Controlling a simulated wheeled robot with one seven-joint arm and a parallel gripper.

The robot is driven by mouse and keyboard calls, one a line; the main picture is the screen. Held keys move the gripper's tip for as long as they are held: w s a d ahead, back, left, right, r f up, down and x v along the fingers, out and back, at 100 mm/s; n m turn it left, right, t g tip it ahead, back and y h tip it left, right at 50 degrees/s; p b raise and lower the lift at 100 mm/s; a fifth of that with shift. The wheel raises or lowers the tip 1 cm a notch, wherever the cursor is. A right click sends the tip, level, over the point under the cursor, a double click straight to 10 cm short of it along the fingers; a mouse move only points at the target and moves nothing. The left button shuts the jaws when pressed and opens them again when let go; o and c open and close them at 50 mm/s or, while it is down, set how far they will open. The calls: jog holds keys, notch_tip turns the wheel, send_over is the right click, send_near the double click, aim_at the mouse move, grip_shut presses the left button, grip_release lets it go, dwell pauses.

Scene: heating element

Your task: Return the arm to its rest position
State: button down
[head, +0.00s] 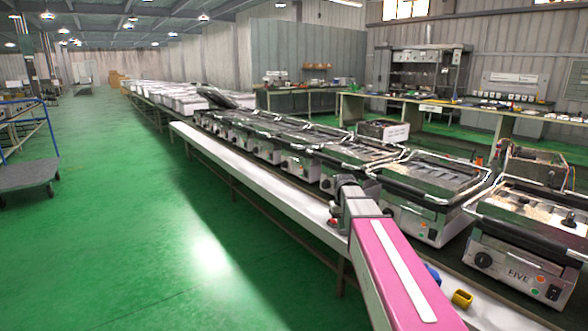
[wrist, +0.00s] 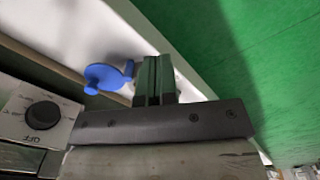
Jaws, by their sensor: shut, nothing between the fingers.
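My gripper (wrist: 155,62) shows in the wrist view with its two dark green fingers pressed together and nothing between them. It is over the white bench strip (wrist: 90,22), next to a blue object (wrist: 106,77) that lies just to its left. I cannot tell whether the fingers touch the blue object. In the head view my pink arm link reaches from the bottom right to the bench, and my gripper cannot be made out there. The blue object (head: 433,275) shows partly behind the link.
A long row of grill-like appliances (head: 420,222) stands along the white bench (head: 262,186). A yellow object (head: 462,298) lies near the blue one. An appliance with a black knob (wrist: 42,115) is close on the left in the wrist view. The green floor (head: 150,220) at left is open.

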jog(key=s+f, duration=0.7)
jog(key=s, duration=0.3)
jog(key=s+f+m, duration=0.1)
jog(key=s+f, duration=0.6)
jog(key=s, duration=0.3)
jog(key=shift+s, duration=0.25)
